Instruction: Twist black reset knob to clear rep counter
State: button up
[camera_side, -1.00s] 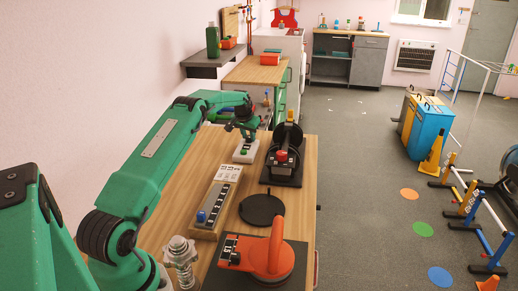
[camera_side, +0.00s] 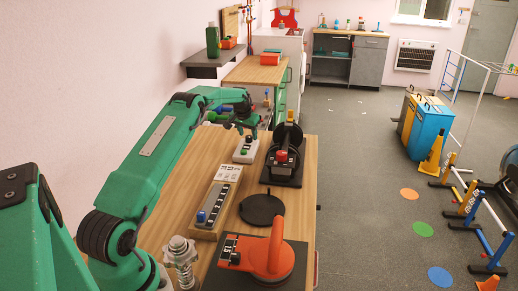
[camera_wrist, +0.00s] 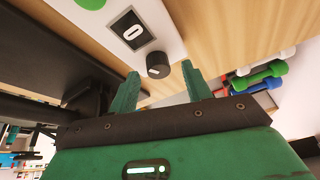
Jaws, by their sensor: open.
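The black reset knob (camera_wrist: 158,66) sits on the white counter panel (camera_wrist: 108,22) in the wrist view. Beside it, the rep counter window (camera_wrist: 132,30) shows what looks like a 0. My gripper (camera_wrist: 160,82) is open, with one green finger to each side of the knob in the picture. The knob shows past the fingertips, and no contact is visible. In the side view, the white counter unit (camera_side: 243,156) with a green button stands at the back of the wooden bench. My gripper (camera_side: 239,130) is just above it, and the knob is too small to make out there.
A black device with a red knob (camera_side: 283,165) stands right of the counter unit. A slotted block with a blue peg (camera_side: 215,205), a black disc (camera_side: 262,209) and an orange-handled device (camera_side: 268,258) lie nearer. Colored dumbbells (camera_wrist: 262,77) show right of the knob in the wrist view.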

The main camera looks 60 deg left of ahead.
jog(key=v, duration=0.6)
jog(key=shift+r, duration=0.25)
jog(key=shift+s+d, duration=0.1)
jog(key=shift+d+n, duration=0.15)
jog(key=shift+n, duration=0.75)
jog(key=shift+d+n, duration=0.15)
jog(key=shift+n, duration=0.75)
jog(key=shift+f, duration=0.1)
jog(key=shift+a+x, duration=0.2)
jog(key=shift+x, duration=3.6)
jog(key=c, duration=1)
